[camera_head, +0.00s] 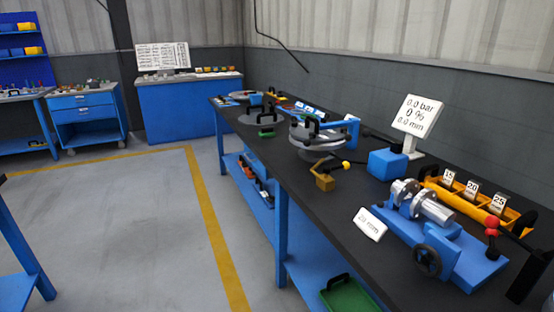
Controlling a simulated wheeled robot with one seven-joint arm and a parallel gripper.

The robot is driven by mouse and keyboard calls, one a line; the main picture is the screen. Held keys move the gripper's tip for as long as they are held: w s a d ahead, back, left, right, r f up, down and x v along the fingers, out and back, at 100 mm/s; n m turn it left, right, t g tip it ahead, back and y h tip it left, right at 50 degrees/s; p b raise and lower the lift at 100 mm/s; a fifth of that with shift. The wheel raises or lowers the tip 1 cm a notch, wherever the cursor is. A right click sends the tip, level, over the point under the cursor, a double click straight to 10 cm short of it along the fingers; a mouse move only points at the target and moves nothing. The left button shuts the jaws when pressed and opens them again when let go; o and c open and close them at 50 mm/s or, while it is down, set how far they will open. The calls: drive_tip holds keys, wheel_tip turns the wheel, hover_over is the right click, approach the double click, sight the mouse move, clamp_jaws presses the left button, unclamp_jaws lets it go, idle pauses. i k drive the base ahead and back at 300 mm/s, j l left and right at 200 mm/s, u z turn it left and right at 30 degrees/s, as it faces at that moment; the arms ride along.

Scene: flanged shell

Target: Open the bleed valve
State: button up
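A small brass-coloured valve body (325,181) sits at the front edge of the dark bench, just below the flanged round shell (318,135). A dark lever with a yellow ball end (346,165) extends to the right from it, and appears to be the bleed valve's handle. Whether the valve is open or closed cannot be read from this view. The white display (417,116) behind it reads 0.0 bar, 0 % and 0.0 mm. I cannot make out my gripper in this view.
Right of the valve stand a blue box (388,164), a blue fixture (440,240) with a metal cylinder, handwheel and red-knobbed lever, and a yellow rack (470,200) with numbered tags. A white label (370,224) stands near the bench edge. The floor to the left (120,225) is clear.

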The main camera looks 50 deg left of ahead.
sight(345, 165)
drive_tip(key=u, duration=1.15)
drive_tip(key=i+l+u, duration=0.35)
drive_tip(key=i, duration=0.25)
drive_tip(key=i+l+u, duration=0.35)
drive_tip(key=i+l, duration=0.15)
drive_tip(key=l, duration=0.15)
